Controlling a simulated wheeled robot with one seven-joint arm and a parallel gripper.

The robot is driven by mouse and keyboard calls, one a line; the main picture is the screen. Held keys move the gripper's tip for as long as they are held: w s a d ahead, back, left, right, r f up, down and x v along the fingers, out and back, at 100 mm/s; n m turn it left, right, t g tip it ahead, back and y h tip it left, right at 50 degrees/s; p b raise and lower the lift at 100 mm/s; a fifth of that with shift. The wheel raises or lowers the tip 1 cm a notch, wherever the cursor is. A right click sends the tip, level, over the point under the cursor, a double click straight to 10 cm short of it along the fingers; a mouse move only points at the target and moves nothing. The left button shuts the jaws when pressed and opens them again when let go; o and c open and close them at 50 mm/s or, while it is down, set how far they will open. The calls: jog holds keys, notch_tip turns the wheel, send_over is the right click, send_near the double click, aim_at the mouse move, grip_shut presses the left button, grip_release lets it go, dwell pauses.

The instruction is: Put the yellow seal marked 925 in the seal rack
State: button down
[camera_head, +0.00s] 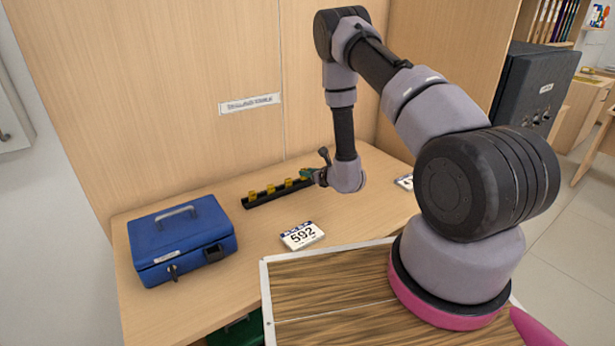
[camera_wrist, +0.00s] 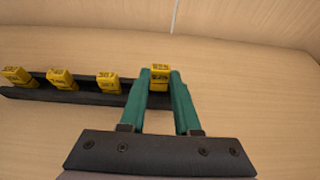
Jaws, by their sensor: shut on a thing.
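My gripper (camera_wrist: 160,84) is shut on a yellow seal (camera_wrist: 160,72), held between the tips of its green fingers. The seal's printed number is too small to read. The black seal rack (camera_wrist: 88,96) runs left from the gripper, and the held seal is at its right end. I cannot tell whether the seal is seated or just above the rack. Several other yellow seals (camera_wrist: 62,79) stand in the rack in a spaced row. In the head view, the rack (camera_head: 262,199) lies on the counter, and my gripper (camera_head: 306,174) is at its right end.
A blue cash box (camera_head: 180,238) stands left on the counter (camera_head: 240,275). A wooden panel (camera_head: 190,90) rises behind.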

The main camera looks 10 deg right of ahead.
jog(key=shift+s+f, duration=0.15)
jog(key=shift+f, duration=0.5)
jog(key=c, duration=0.7)
grip_release()
jog(key=shift+f, duration=0.1)
jog(key=shift+o, duration=0.2)
jog(key=shift+r, duration=0.2)
